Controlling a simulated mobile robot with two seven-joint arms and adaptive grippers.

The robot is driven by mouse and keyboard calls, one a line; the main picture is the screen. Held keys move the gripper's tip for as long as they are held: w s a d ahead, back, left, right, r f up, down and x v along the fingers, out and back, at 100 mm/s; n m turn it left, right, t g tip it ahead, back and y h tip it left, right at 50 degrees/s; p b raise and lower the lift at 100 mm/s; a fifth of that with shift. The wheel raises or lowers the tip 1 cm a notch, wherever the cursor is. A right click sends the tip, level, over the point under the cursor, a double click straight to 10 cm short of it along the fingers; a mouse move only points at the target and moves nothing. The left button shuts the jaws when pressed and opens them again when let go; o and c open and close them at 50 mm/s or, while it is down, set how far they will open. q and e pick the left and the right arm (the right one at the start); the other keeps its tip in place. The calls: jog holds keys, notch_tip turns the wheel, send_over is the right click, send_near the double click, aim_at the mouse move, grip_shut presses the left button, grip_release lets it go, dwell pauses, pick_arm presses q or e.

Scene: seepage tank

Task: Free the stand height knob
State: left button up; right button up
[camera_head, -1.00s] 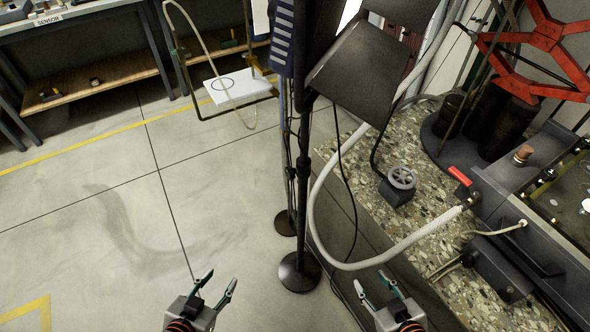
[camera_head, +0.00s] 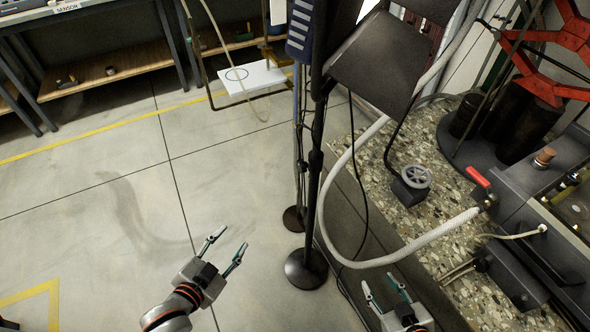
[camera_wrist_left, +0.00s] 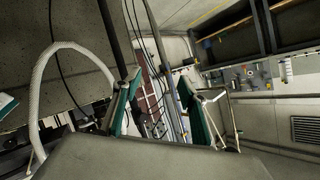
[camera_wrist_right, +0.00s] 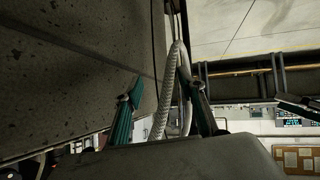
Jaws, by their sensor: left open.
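Two black stand poles rise mid-picture in the head view. The nearer stand (camera_head: 313,205) has a round black base (camera_head: 306,268) and a thicker dark collar (camera_head: 316,161) partway up. I cannot make out the height knob clearly. My left gripper (camera_head: 232,238) is open and empty over the floor, left of the stand and apart from it. Its spread fingers also show in the left wrist view (camera_wrist_left: 160,97). My right gripper (camera_head: 379,281) is open at the bottom, right of the stand base, with its fingers apart in the right wrist view (camera_wrist_right: 163,100).
A pale hose (camera_head: 325,215) loops right of the stand, near my right gripper. Thin black cables hang beside the poles. A dark panel (camera_head: 380,60) overhangs the stand top. The floor at left is clear.

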pick_arm(q)
jog(key=w+d+r+m+t+h+b, duration=0.1)
jog(key=w+r+m+t, duration=0.15)
jog(key=w+m, duration=0.2)
jog(key=m+g+h+b, duration=0.7)
jog(key=m+h, duration=0.4)
jog(key=m, duration=2.1)
send_near(299, 166)
jog(key=d+b, duration=0.1)
jog(key=shift+n+t, duration=0.25)
jog(key=shift+t, duration=0.1)
jog(key=x, duration=0.3)
jog(key=p+x, duration=0.1)
jog(key=x, duration=0.2)
jog(key=shift+w+f, duration=0.25)
jog(key=shift+w+d, duration=0.25)
jog(key=shift+d, duration=0.25)
jog(key=shift+d+f, duration=0.1)
pick_arm(e)
notch_tip(299, 166, down, 7)
jog(key=d, duration=0.1)
jog(key=shift+s, duration=0.15)
